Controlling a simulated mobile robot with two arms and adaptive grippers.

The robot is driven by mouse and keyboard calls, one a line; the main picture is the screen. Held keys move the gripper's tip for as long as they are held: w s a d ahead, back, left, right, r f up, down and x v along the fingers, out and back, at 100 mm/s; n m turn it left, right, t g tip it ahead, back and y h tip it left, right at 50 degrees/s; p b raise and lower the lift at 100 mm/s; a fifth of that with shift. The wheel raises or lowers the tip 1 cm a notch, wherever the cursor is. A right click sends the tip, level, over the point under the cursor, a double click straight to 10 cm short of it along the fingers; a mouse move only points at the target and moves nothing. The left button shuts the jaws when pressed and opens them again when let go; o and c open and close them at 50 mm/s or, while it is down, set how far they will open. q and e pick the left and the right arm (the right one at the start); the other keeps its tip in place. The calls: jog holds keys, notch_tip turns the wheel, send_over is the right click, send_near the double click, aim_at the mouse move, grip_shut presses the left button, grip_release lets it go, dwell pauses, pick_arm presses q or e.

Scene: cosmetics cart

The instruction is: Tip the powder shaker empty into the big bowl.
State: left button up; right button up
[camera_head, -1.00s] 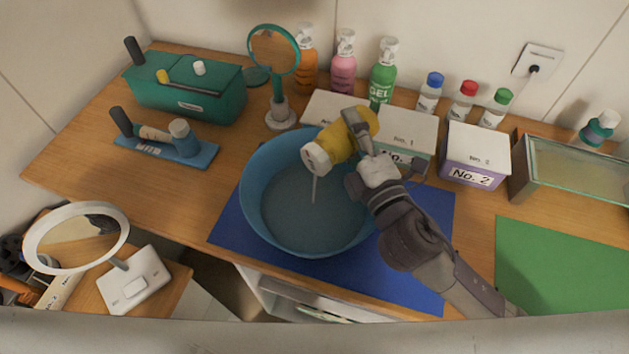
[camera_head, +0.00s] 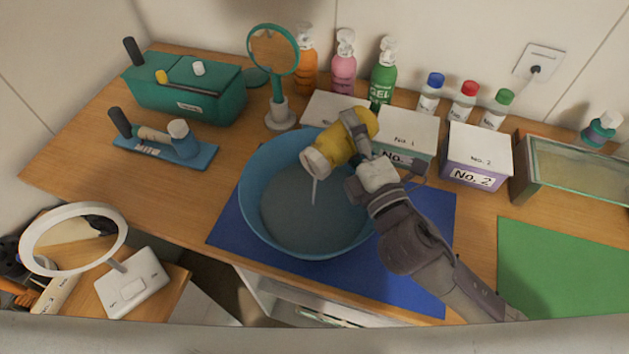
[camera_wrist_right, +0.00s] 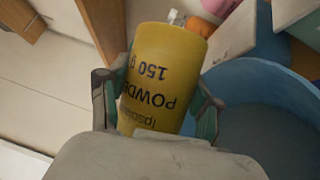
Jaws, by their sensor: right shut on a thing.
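The yellow powder shaker (camera_head: 339,142) is tilted over the big blue bowl (camera_head: 258,168), its pale top end pointing down and left. A thin pale stream (camera_head: 314,190) runs from that end into the bowl. Greyish contents (camera_head: 310,215) cover the bowl's floor. My right gripper (camera_head: 358,135) is shut around the shaker, above the bowl's right side. In the right wrist view the shaker (camera_wrist_right: 162,75) sits between both fingers, its "POWDER 150 g" label upside down. The bowl (camera_wrist_right: 235,85) shows there at the right. My left gripper is not in view.
The bowl stands on a blue mat (camera_head: 420,265). Boxes No. 1 (camera_head: 410,130) and No. 2 (camera_head: 478,155) stand close behind and right. A round mirror (camera_head: 274,55) and bottles (camera_head: 383,75) stand at the back. A green mat (camera_head: 560,270) lies clear at the right.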

jog(key=shift+s+a+r+n+t+y, duration=0.15)
jog(key=shift+r+n, duration=0.1)
jog(key=shift+n, duration=0.3)
jog(key=shift+s+a+r+n+t+y, duration=0.1)
jog(key=shift+r+n+t+y, duration=0.1)
jog(key=shift+n, duration=0.35)
dwell(0.3)
jog(key=shift+b, duration=0.3)
